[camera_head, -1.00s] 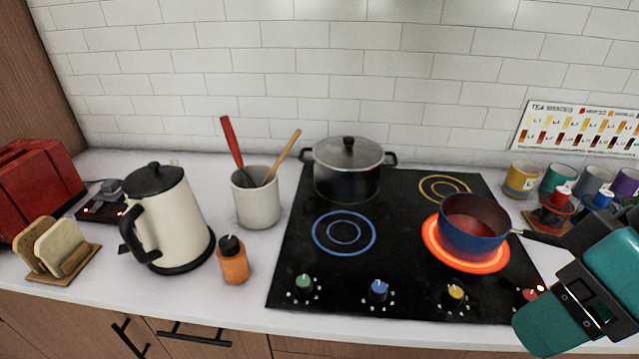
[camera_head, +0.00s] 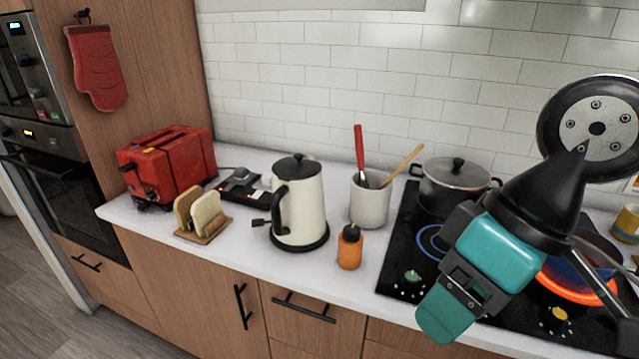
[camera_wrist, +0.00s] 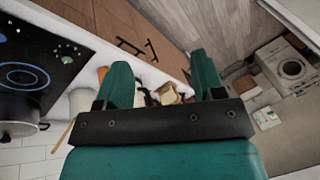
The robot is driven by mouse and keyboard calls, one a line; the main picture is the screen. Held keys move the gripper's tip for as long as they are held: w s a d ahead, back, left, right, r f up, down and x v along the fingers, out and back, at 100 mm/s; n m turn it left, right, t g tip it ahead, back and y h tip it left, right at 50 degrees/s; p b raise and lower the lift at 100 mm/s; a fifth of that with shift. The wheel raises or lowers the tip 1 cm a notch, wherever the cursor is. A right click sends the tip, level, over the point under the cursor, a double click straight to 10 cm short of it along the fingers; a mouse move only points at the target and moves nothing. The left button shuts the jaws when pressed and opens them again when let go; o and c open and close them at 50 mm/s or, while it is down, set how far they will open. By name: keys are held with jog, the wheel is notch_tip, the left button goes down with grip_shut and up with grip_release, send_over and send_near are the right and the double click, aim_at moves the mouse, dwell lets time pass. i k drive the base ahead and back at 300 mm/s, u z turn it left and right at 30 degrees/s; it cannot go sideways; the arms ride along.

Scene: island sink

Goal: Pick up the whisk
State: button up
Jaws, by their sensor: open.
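A white utensil crock (camera_head: 369,203) stands on the counter between the kettle and the lidded pot. A red-handled utensil (camera_head: 359,147) and a wooden-handled utensil (camera_head: 405,164) stand in it. Their lower ends are hidden in the crock, so I cannot tell which is the whisk. My gripper (camera_head: 443,318) is in front of the hob, to the right of the crock in the head view, and apart from it. In the wrist view my gripper (camera_wrist: 162,68) has its teal fingers spread with nothing held between them.
A cream kettle (camera_head: 299,208), an orange bottle (camera_head: 350,250), a toast rack (camera_head: 203,216) and a red toaster (camera_head: 165,165) stand left of the crock. The lidded pot (camera_head: 452,187) is on its right. A burner (camera_head: 572,287) glows orange behind my arm. The front counter edge is mostly clear.

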aim_at(358, 136)
jog(key=z, duration=0.05)
jog(key=k, duration=0.6)
jog(key=u, duration=0.75)
jog(key=i, duration=1.3)
jog(key=z, duration=0.45)
